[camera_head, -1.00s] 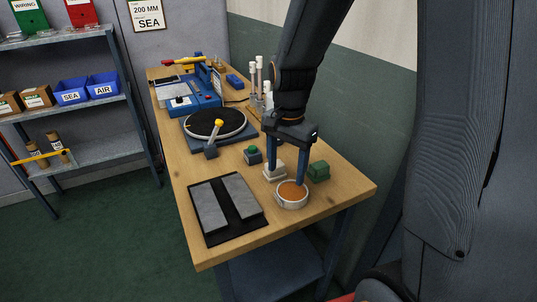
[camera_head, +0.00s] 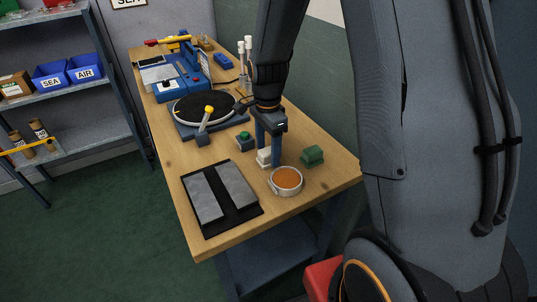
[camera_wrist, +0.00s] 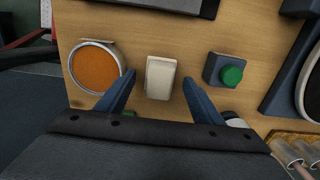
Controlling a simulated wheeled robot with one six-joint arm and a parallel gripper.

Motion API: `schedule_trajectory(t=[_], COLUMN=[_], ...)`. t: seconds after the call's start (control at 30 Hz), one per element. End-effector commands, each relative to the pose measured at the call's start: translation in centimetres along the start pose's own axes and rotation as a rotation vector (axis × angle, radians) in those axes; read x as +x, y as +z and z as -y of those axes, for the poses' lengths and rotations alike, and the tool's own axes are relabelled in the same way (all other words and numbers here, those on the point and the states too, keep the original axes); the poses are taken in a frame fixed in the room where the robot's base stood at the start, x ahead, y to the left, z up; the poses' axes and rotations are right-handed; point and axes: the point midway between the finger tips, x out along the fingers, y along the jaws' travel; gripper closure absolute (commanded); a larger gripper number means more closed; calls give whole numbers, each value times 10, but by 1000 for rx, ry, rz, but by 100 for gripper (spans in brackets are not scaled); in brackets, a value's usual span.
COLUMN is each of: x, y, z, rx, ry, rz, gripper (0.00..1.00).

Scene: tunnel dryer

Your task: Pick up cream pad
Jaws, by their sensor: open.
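The cream pad (camera_wrist: 161,77) stands on the wooden bench, between the orange-filled round dish and a block with a green button. In the head view the cream pad (camera_head: 264,157) is partly hidden by my gripper's blue fingers. My gripper (camera_wrist: 160,88) is open in the wrist view, with one finger on each side of the pad's near end and a gap on both sides. In the head view my gripper (camera_head: 268,150) points down over the pad. I cannot tell the exact height of the fingertips above the bench.
The orange-filled dish (camera_head: 286,181) stands close by, with a green pad (camera_head: 312,155) right of it and the green-button block (camera_head: 245,142) to the left. A black mat with grey plates (camera_head: 204,197) lies front left. A turntable (camera_head: 203,107) stands behind.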

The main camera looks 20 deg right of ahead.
Motion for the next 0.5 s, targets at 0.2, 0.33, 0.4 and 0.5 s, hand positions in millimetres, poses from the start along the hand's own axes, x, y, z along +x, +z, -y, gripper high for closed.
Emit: schedule_trajectory(t=[0.2, 0.33, 0.4, 0.5], x=[14, 14, 14, 14], y=[-2, -2, -2, -1], z=[0, 0, 0, 0], rx=[2, 2, 2, 2], ry=[-1, -1, -1, -1], rz=[0, 0, 0, 0], gripper=[39, 39, 39, 54])
